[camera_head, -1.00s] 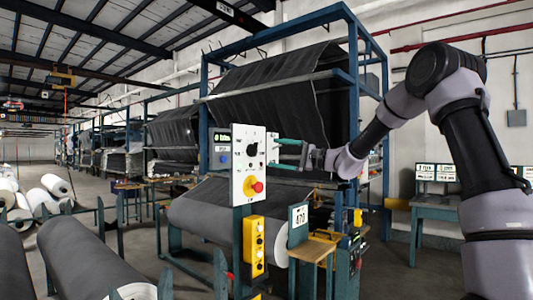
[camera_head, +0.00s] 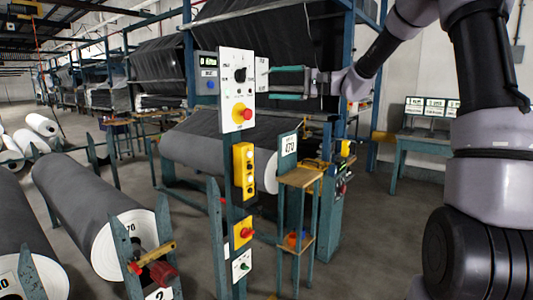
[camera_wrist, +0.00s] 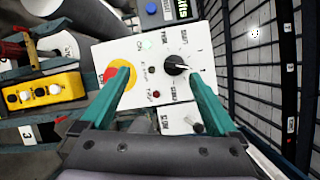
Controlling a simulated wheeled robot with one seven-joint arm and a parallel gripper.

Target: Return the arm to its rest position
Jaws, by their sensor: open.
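My gripper (camera_head: 273,83) is at the right of the white control panel (camera_head: 229,62) in the head view, with its green fingers pointing left toward it. In the wrist view the two fingers of my gripper (camera_wrist: 160,76) are spread apart with nothing held between them. Beyond them is the white panel (camera_wrist: 144,92), with a black knob (camera_wrist: 176,65) near the right fingertip and a red button on yellow (camera_wrist: 114,74) near the left fingertip. I cannot tell whether the fingers touch the panel. My arm reaches in from the right, bent at a raised elbow.
A yellow button box (camera_head: 243,170) hangs below the panel on a post. A small wooden-topped stand (camera_head: 301,178) is to its right. A grey roll (camera_head: 92,205) lies at the left. A teal table with signs (camera_head: 420,143) stands at the right. Open floor shows between stand and table.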

